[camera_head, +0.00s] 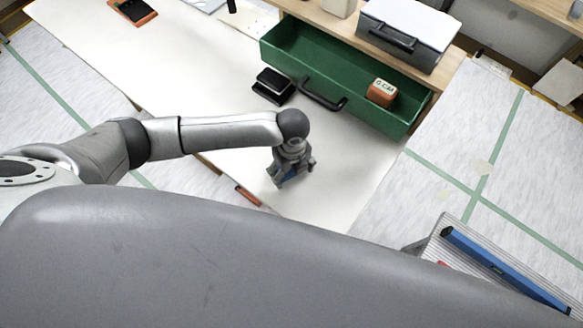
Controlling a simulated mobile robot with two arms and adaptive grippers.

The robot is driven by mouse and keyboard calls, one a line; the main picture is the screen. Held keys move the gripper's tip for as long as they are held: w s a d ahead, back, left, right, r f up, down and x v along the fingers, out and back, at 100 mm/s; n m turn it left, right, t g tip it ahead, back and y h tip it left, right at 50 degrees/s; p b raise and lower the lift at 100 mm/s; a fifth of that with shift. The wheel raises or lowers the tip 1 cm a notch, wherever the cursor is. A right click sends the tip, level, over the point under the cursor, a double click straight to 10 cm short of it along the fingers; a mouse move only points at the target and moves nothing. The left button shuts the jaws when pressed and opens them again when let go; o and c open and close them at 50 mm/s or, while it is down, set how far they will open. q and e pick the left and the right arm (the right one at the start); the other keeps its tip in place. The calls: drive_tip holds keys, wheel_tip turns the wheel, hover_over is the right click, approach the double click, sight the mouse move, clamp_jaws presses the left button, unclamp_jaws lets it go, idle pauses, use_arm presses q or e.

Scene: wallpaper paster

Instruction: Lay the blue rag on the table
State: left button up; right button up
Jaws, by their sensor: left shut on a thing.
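My left gripper (288,176) reaches in from the left over the white table (340,184), close to its front edge. It is shut on the blue rag (290,178), of which only a small blue patch shows between and below the fingers. The rest of the rag is hidden by the gripper. I cannot tell whether the rag touches the tabletop. My right gripper is not in view.
An open green drawer (284,48) holds an orange-brown block (381,92) and stands behind the gripper. A black box (273,85) sits in front of the drawer. A grey case (408,32) is above it. The tabletop at left is mostly clear.

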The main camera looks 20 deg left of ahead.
use_arm(q)
drive_tip(key=shift+f, duration=0.1)
drive_tip(key=o, duration=1.1)
drive_tip(key=shift+c, duration=0.2)
wheel_tip(320, 180, up, 12)
drive_tip(key=shift+b, duration=0.4)
